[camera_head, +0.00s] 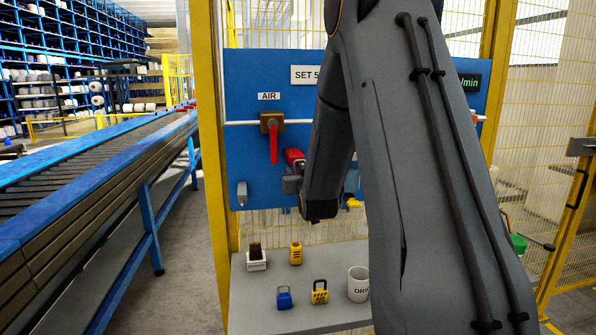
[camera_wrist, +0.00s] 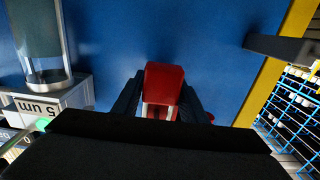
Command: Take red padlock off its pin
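The red padlock (camera_wrist: 164,82) is in the middle of the wrist view, in front of the blue panel. My gripper (camera_wrist: 164,98) has one dark finger on each side of it, and both look pressed against its sides. A pale part shows between the fingers just below the red body. In the head view a red piece that looks like the padlock (camera_head: 294,156) sits on the panel beside my arm, just above the grey end of my gripper (camera_head: 292,184). The pin cannot be made out, so I cannot tell whether the padlock is still on it.
The blue panel (camera_head: 250,90) carries a red-handled AIR valve (camera_head: 272,140) left of my gripper. A clear cylinder (camera_wrist: 45,45) is close by in the wrist view. The shelf (camera_head: 245,300) below holds a blue padlock (camera_head: 284,298), yellow padlock (camera_head: 319,292) and mug (camera_head: 358,284).

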